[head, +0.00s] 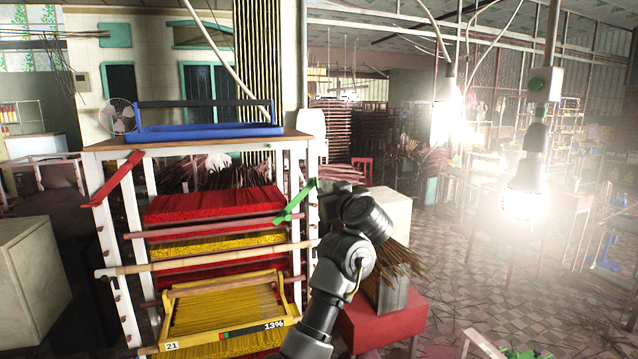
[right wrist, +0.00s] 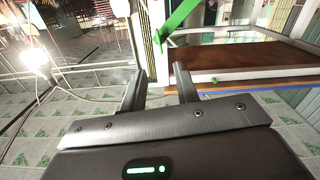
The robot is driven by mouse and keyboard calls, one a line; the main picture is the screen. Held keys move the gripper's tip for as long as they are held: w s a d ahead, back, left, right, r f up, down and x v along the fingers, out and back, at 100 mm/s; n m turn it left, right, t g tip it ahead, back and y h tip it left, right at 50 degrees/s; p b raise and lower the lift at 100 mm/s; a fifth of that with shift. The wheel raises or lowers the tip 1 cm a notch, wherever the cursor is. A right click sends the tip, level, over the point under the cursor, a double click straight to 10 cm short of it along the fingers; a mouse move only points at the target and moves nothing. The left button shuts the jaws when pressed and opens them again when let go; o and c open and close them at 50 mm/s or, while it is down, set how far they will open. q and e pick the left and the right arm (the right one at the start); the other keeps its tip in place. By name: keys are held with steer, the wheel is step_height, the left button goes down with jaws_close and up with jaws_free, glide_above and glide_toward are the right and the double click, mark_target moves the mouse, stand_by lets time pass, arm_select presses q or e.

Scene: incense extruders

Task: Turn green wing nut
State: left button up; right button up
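The green wing nut (head: 295,203) is a long slanted bar at the right front post of the white rack. It also shows at the top of the right wrist view (right wrist: 178,22), tilted up to the right. My right gripper (head: 331,192) is just right of it in the head view, partly hidden behind my own wrist. In the right wrist view the two fingers (right wrist: 158,82) stand apart with nothing between them. The wing nut appears above and beyond the fingertips, apart from them. My left gripper is not in view.
The white rack (head: 131,225) holds red and yellow incense bundles, with a blue tray (head: 210,131) on its wooden top. A red bar (head: 117,178) slants across its left post. A red stool (head: 384,322) stands at right. A lit bulb (head: 525,190) hangs farther right. Tiled floor there is open.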

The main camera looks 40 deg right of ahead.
mark_target(317, 181)
steer(key=p+x, duration=0.3)
steer(key=x, duration=0.5)
steer(key=shift+w+r, duration=0.1)
steer(key=shift+w, duration=0.2)
steer(key=shift+w+d, duration=0.15)
steer(key=shift+w, duration=0.25)
jaws_close()
